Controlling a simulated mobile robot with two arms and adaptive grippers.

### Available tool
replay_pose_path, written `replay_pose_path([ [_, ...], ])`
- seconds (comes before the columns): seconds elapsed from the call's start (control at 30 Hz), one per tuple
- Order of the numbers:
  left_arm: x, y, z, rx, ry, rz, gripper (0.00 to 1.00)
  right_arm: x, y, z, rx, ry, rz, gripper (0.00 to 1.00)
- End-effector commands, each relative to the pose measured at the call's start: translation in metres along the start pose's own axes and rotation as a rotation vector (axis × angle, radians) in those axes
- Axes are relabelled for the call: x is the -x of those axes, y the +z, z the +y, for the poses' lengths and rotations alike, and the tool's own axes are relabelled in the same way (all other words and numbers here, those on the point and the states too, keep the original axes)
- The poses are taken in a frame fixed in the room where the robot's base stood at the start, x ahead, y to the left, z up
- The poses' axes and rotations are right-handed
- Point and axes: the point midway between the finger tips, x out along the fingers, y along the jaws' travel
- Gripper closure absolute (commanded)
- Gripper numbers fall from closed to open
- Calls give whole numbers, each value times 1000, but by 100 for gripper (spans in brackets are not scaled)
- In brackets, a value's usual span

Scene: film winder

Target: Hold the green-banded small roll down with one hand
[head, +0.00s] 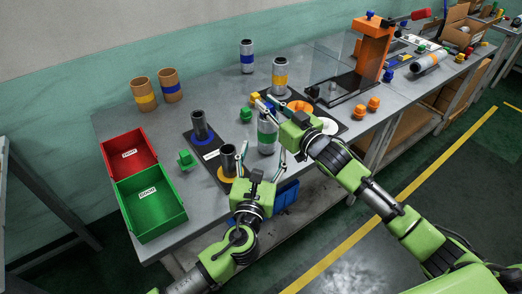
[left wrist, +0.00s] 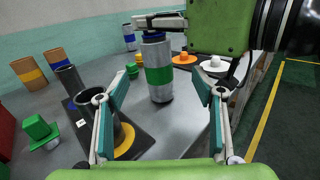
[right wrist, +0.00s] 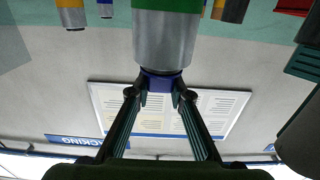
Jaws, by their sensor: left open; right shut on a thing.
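The green-banded small roll (head: 267,132) is a grey cylinder standing upright on the table; its green band shows in the left wrist view (left wrist: 158,75). My right gripper (head: 271,104) is shut on a blue piece at the roll's top end; the blue piece also shows in the right wrist view (right wrist: 160,82). My left gripper (head: 261,158) is open and empty in front of the roll. In the left wrist view the roll stands beyond and between its spread fingers (left wrist: 160,85).
A black plate (head: 208,153) with two dark posts, one blue-ringed and one yellow-ringed, lies left of the roll. Red (head: 129,155) and green (head: 150,197) bins sit at the table's left end. Blue-banded (head: 247,57) and yellow-banded (head: 279,76) rolls stand behind.

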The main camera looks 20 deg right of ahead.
Motion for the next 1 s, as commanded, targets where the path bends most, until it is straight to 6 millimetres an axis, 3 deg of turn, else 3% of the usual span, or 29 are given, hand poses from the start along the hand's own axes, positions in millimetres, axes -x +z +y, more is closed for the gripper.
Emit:
replay_pose_path([
  [0.27, -28, -1, 7, 51, 4, 15, 38, 0, 1, 0, 0, 0, -3, 100],
  [0.7, -102, -3, 7, 48, 5, 17, 38, 0, 2, 0, 0, 1, -3, 100],
  [1.0, -125, -4, 8, 49, 5, 17, 38, 0, 2, 0, 0, 1, -3, 100],
])
